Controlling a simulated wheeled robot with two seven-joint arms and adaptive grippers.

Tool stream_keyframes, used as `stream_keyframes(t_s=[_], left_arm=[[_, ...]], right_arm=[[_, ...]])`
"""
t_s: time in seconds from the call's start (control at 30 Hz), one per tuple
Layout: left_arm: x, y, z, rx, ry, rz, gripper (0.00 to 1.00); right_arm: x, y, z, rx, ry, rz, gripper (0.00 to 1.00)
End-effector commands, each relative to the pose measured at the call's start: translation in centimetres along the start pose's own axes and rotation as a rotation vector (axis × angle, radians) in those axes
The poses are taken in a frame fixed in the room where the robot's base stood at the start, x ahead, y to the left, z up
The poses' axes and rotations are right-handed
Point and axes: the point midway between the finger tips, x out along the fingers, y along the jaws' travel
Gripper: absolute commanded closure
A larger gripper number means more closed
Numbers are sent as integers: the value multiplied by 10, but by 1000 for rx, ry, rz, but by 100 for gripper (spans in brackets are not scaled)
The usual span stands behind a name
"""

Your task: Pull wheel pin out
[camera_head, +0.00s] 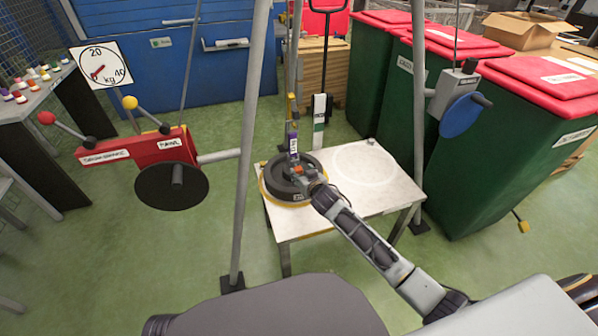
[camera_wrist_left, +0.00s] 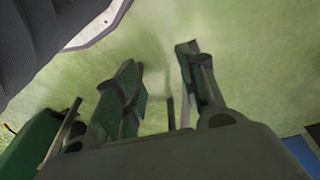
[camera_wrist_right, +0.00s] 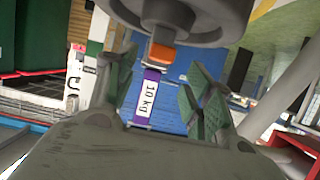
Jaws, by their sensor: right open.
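A dark round wheel-like disc (camera_head: 290,180) lies on the white table, with an orange part (camera_wrist_right: 160,56) just below it in the right wrist view. I cannot tell which is the wheel pin. My left gripper (camera_wrist_left: 160,75) is open and empty over green floor.
The white table (camera_head: 385,195) has a clear marked circle. Grey poles (camera_head: 246,150) stand around it. A red box (camera_head: 135,150) with levers is at left. Green bins (camera_head: 490,150) with red lids stand at right. A blue cabinet (camera_head: 150,60) is behind.

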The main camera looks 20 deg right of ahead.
Motion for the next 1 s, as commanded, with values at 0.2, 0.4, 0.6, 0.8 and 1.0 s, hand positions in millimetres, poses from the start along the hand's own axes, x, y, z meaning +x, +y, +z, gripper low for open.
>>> stream_keyframes(t_s=[0.2, 0.4, 0.6, 0.8, 1.0], left_arm=[[-7, 1, -6, 2, 18, 3, 60], [-13, 3, -7, 4, 30, 6, 60], [-18, 5, -5, 4, 36, 11, 60], [-21, 6, -6, 5, 40, 12, 60], [-22, 6, -6, 5, 41, 12, 60]], right_arm=[[19, 0, 0, 0, 0, 1, 48], [35, 0, 1, 0, 0, 0, 48], [46, 0, 0, -1, 0, 0, 48], [51, 0, 0, -1, 0, 0, 48], [51, 0, 0, 0, 0, 0, 48]])
